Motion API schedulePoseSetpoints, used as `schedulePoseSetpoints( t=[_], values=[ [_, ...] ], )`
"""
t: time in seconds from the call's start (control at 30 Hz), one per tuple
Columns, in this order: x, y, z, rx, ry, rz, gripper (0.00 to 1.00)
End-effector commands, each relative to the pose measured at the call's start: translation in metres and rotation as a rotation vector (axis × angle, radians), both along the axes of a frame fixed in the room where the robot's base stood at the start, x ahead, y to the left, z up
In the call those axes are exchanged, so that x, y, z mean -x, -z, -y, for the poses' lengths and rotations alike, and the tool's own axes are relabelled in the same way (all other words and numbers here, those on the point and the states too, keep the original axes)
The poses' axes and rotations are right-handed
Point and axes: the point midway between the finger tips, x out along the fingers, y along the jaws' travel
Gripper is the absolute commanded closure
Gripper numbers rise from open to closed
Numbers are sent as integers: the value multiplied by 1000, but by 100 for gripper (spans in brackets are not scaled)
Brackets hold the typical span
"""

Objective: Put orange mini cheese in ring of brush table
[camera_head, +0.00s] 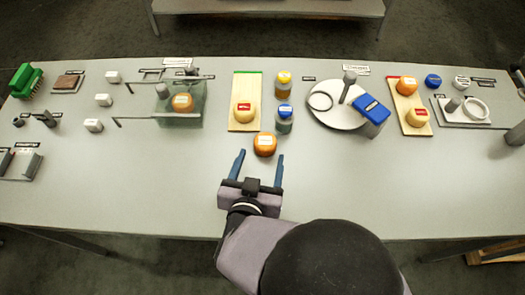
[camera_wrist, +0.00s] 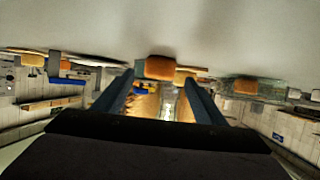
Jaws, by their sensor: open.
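A small orange cheese (camera_head: 265,143) with a white label stands on the grey table, in front of the middle board. My gripper (camera_head: 260,158) is open and empty just on the near side of it, its blue fingers pointing at it. In the wrist view the orange cheese (camera_wrist: 159,67) shows between and beyond the fingertips (camera_wrist: 159,79). A round white stand (camera_head: 337,116) right of centre bears a pale ring (camera_head: 320,101), a grey post and a blue block. Another white ring (camera_head: 476,108) lies on a tray at the right; I cannot tell which is the brush table.
Other orange cheeses are in a green see-through box (camera_head: 167,117) and on the right board (camera_head: 420,131). The middle board (camera_head: 234,90) holds a yellow cheese. The table's front strip is clear.

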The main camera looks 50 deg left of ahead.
Motion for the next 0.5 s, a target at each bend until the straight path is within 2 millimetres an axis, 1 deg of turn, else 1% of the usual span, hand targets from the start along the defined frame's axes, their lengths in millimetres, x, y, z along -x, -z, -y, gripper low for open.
schedulePoseSetpoints(
  t=[0.03,0.2,0.27,0.33,0.5],
  values=[
    [6,-3,2,-2,-5,0,35],
    [15,-8,10,-2,-1,0,35],
    [16,-9,11,-2,-1,0,35],
    [17,-9,12,-1,-1,1,32],
    [17,-9,12,-1,0,1,32]
  ],
)
